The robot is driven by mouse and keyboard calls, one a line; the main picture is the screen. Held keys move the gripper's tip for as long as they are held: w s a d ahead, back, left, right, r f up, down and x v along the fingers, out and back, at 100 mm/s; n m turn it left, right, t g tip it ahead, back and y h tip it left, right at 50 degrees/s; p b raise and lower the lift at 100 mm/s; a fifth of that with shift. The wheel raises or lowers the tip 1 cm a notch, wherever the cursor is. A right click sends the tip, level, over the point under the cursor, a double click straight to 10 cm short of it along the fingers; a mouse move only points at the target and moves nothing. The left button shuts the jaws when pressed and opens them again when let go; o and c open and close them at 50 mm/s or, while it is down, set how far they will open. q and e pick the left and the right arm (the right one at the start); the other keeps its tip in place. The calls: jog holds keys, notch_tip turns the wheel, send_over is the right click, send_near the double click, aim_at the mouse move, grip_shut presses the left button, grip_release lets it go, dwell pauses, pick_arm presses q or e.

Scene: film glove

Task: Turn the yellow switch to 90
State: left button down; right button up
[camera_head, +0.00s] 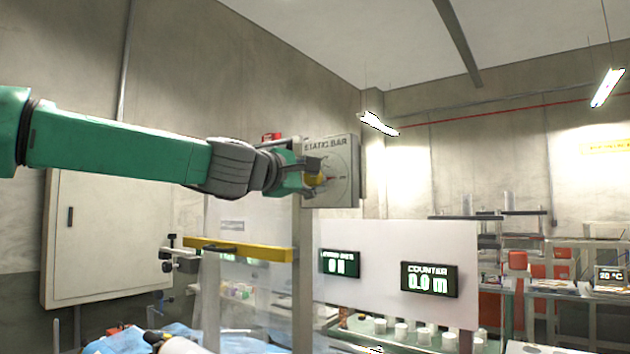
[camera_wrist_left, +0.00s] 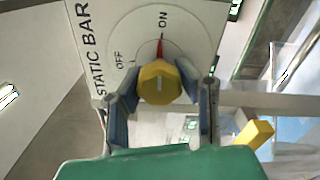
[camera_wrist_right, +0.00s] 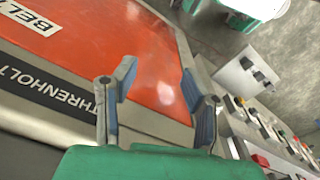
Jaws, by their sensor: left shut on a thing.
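The yellow switch (camera_wrist_left: 160,82) is a knob on the STATIC BAR panel (camera_head: 345,190), which carries a dial with OFF and ON marks. My left gripper (camera_wrist_left: 160,95) is shut on the knob, with one finger on each side. In the left wrist view, the red pointer (camera_wrist_left: 159,48) points up toward the ON mark. In the head view, the left gripper (camera_head: 315,174) reaches the panel from the left and partly covers the yellow knob (camera_head: 320,180). My right gripper (camera_wrist_right: 158,82) is open and empty in the right wrist view, in front of an orange surface.
A yellow bar (camera_head: 240,249) runs below my left arm, beside an upright post (camera_head: 303,270). A COUNTER display (camera_head: 429,280) reads 0.0 m on a white panel. A wall cabinet (camera_head: 105,235) is at left. A green bin (camera_wrist_right: 255,8) shows in the right wrist view.

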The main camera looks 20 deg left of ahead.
pick_arm(q)
jog(key=shift+d+f+m, duration=0.1)
jog(key=shift+f+m, duration=0.15)
jog(key=shift+m, duration=0.25)
jog(key=c, duration=1.1)
grip_release()
jog(key=shift+s+r, duration=0.1)
jog(key=shift+r, duration=0.05)
jog(key=shift+s+a, duration=0.1)
jog(key=shift+a, duration=0.1)
jog(key=v, duration=1.1)
jog(key=shift+s+a, duration=0.2)
jog(key=shift+s, duration=0.15)
jog(key=shift+d, duration=0.15)
